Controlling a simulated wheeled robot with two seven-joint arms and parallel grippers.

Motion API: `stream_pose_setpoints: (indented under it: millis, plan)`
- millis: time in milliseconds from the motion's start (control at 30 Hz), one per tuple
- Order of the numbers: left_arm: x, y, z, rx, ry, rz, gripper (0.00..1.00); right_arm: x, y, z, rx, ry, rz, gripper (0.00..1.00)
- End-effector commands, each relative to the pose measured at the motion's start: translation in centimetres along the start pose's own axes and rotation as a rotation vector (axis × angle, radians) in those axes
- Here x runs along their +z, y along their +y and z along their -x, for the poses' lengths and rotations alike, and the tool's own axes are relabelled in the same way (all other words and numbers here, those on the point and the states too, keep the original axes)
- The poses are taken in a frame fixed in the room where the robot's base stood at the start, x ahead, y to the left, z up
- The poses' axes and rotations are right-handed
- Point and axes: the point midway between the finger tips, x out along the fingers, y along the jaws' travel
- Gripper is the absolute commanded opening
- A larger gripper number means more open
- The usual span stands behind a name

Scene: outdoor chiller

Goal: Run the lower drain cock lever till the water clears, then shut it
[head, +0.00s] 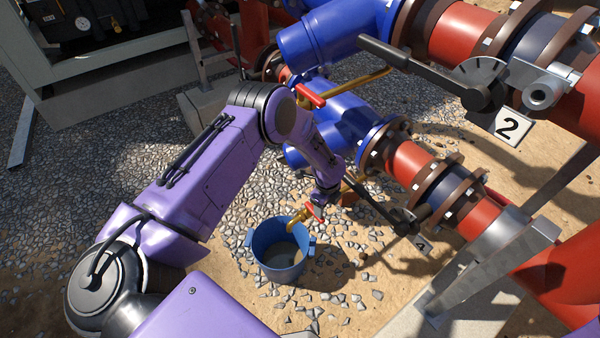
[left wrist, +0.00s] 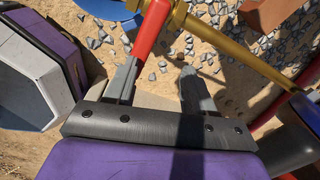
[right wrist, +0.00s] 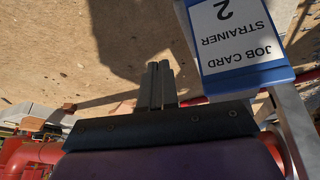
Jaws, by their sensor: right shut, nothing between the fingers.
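The lower drain cock is a brass pipe (head: 299,218) with a red lever (head: 314,212), low under the blue strainer body. A blue bucket (head: 262,262) stands beneath it with murky grey-brown contents; I cannot make out a stream. My left gripper (head: 322,196) is just above the lever. In the left wrist view my left gripper (left wrist: 158,85) is open, its fingers apart. The red lever (left wrist: 151,32) reaches down to the left finger, off-centre between the fingers; whether they touch is unclear. My right gripper (right wrist: 160,85) is shut and empty, seen only in the right wrist view.
Another red lever (head: 310,95) sits on the upper brass pipe. Black valve handles (head: 385,52) and red and blue pipes crowd the right. A job card reading "STRAINER 2" (right wrist: 232,32) is beside my right gripper. Gravel surrounds the bucket.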

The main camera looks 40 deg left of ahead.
Motion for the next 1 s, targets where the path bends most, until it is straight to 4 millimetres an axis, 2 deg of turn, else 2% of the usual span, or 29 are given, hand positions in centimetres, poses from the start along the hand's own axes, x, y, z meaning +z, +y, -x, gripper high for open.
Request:
stream_pose_setpoints:
  millis: [33, 533, 667, 1000]
  plan:
    - [0.0, 1.9, -1.9, 0.037, -0.001, 0.0, 0.55, 0.2, 0.0, -0.5, 0.0, 0.0, 0.0, 0.0]
    - [0.1, 2.2, -1.4, 0.037, -0.005, 0.003, 0.55, 0.1, 0.0, -0.3, 0.0, 0.0, 0.0, 0.0]
    - [0.1, 2.2, -0.2, 0.037, -0.005, 0.003, 0.55, -0.3, 0.1, 0.7, 0.0, 0.0, 0.0, 0.0]
    - [-0.1, 1.9, 4.5, 0.031, -0.002, -0.001, 0.55, -1.8, 0.4, 4.3, 0.0, 0.0, 0.0, 0.0]
